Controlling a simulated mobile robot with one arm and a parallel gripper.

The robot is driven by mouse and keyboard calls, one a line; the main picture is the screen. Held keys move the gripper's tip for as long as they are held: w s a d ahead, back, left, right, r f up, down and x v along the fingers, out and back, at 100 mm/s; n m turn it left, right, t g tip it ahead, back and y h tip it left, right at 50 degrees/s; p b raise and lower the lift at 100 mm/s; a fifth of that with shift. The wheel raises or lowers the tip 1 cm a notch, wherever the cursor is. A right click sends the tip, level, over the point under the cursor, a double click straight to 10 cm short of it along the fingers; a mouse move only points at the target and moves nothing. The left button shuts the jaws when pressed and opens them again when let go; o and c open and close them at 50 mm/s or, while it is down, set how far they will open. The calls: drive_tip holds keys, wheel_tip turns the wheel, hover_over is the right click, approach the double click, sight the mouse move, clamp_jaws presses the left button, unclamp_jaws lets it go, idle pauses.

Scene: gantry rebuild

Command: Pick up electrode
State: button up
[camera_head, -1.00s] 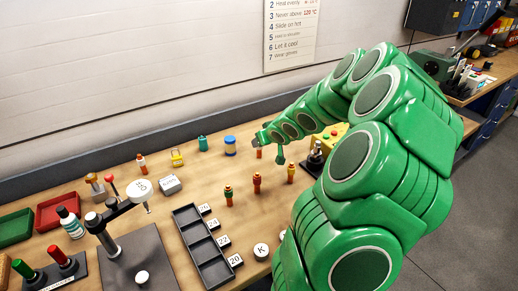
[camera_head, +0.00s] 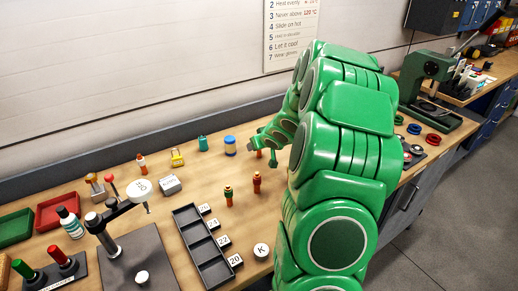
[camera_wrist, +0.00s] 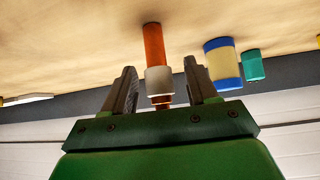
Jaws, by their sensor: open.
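An orange electrode (camera_wrist: 154,45) with a pale collar and a coppery end stands on the table in the wrist view, which looks upside down. My gripper (camera_wrist: 160,68) is open, with one finger on each side of the electrode's collar; I cannot tell whether either touches it. In the head view my gripper (camera_head: 254,144) is low over the back of the table, and the electrode there is mostly hidden.
A blue-and-yellow jar (camera_head: 230,146) and a teal container (camera_head: 203,144) stand left of my gripper. A dark compartment tray (camera_head: 203,250) with number tags and a round K weight (camera_head: 261,251) are in front. My arm hides the table to the right.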

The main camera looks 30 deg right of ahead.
drive_tip(key=shift+w+f, duration=0.4)
drive_tip(key=shift+w, duration=0.05)
drive_tip(key=shift+c, duration=0.5)
clamp_jaws()
drive_tip(key=shift+r, duration=0.2)
drive_tip(key=shift+r, duration=1.2)
drive_tip(key=shift+r, duration=0.15)
drive_tip(key=s+a+r, duration=0.2)
drive_tip(key=s+r, duration=0.3)
drive_tip(key=s, duration=0.1)
drive_tip(key=s+a+r, duration=0.3)
drive_tip(key=s+r, duration=0.2)
drive_tip(key=s, duration=0.1)
drive_tip(key=shift+s+a, duration=0.3)
drive_tip(key=shift+s, duration=0.1)
